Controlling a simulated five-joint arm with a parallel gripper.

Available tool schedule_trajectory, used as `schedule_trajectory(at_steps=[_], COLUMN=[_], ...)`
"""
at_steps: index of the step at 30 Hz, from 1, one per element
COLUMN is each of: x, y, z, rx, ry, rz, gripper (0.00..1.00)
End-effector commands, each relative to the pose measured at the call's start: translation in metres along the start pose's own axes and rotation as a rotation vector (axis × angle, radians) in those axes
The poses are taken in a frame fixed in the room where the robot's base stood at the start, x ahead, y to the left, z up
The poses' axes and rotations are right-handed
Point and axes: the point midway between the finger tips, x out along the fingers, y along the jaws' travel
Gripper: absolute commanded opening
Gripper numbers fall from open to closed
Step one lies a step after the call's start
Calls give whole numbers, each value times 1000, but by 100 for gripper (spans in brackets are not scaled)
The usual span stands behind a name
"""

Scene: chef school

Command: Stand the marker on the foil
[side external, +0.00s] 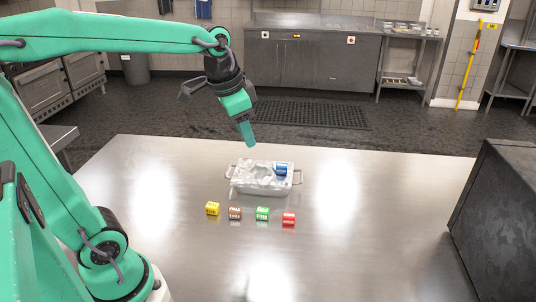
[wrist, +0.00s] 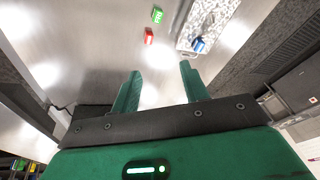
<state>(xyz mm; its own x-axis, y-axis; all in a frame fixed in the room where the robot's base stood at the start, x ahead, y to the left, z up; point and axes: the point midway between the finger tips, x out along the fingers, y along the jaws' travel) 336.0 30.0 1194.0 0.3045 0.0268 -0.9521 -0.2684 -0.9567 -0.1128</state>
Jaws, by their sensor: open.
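A metal tray (side external: 262,190) with two side handles stands on the table, with crumpled foil (side external: 252,172) across its top. A small blue block-like marker (side external: 281,170) rests on the right part of the foil; I cannot tell whether it is upright. In the wrist view the blue marker (wrist: 198,45) shows on the foil (wrist: 205,20) at the upper right. My gripper (side external: 246,135) is above and behind the tray, apart from it. In the wrist view my gripper (wrist: 160,72) has its two green fingers spread with nothing between them.
In front of the tray, a yellow block (side external: 212,209), a brown block (side external: 235,213), a green block (side external: 263,213) and a red block (side external: 289,218) stand in a row. A dark box (side external: 495,215) is at the right edge. The steel table (side external: 370,215) is otherwise clear.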

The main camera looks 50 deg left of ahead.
Motion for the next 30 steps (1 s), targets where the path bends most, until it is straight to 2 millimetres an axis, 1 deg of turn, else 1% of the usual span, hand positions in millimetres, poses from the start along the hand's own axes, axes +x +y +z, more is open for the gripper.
schedule_trajectory(at_steps=[1, 7, 12, 15, 18, 21, 30], x=[-4, -10, -8, -6, -3, -1, 0], y=[7, 30, 47, 54, 59, 62, 62], z=[10, 46, 75, 88, 98, 102, 104], rx=[-22, -125, -209, -247, -275, -290, -297], ry=[19, 83, 135, 158, 175, 184, 185], rz=[-4, -11, -9, -6, -3, -1, 0], gripper=[45, 45, 45, 45, 45, 45, 45])
